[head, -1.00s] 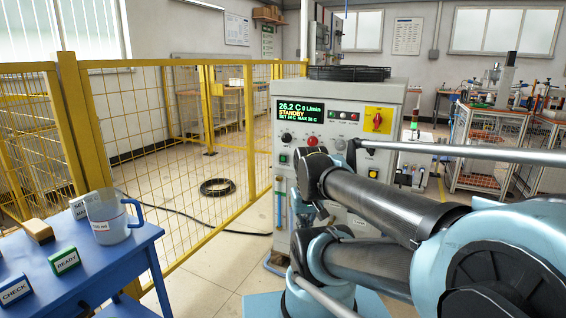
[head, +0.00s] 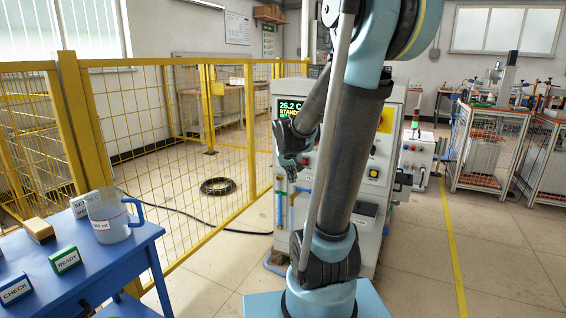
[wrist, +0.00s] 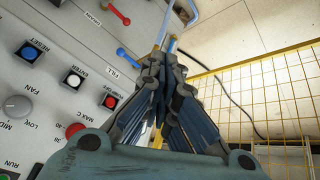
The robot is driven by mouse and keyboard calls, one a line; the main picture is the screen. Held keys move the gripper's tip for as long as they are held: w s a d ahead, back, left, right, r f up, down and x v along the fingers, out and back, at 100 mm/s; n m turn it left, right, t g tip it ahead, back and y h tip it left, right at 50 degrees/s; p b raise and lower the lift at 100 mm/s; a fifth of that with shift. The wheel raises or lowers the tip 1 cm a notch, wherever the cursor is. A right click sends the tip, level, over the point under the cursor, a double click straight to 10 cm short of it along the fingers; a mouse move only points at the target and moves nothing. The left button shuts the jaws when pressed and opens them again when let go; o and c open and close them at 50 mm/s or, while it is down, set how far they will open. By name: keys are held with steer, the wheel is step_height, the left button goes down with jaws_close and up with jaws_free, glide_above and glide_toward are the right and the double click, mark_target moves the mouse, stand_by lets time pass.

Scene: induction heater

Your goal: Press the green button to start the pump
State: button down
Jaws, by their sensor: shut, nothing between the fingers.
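The grey pump unit (head: 368,215) stands behind my arm, with its panel partly covered. My gripper (head: 291,172) is in front of the panel's left side, pointing down, shut and empty. In the wrist view its closed fingers (wrist: 164,62) lie beside the panel's edge. A red button labelled PUMP OFF (wrist: 108,100) is left of the fingers. Contact with the panel cannot be told.
The wrist view shows a white ENTER button (wrist: 74,78), a blue RESET button (wrist: 30,51) and a red-tipped lever (wrist: 119,14). A yellow mesh fence (head: 225,150) stands left of the unit. A blue table (head: 140,240) holds a jug (head: 108,222).

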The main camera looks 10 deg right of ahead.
steer(key=w+a+f+t, duration=0.1)
steer(key=w+a+f, duration=0.1)
steer(key=w, duration=1)
steer(key=w+a+f+t+h, duration=0.1)
steer(key=w+f, duration=0.4)
steer(key=w, duration=0.7)
steer(key=shift+a+t, duration=0.6)
steer(key=shift+t, duration=0.1)
steer(key=shift+w, duration=0.1)
steer(key=w+d, duration=0.5)
steer(key=w, duration=0.2)
steer(key=shift+w+d+r, duration=0.15)
steer(key=shift+w+d, duration=0.5)
steer(key=shift+w, duration=0.1)
stand_by(0.9)
steer(key=shift+s, duration=0.1)
steer(key=shift+s+a, duration=0.55)
steer(key=shift+s, duration=0.1)
stand_by(0.4)
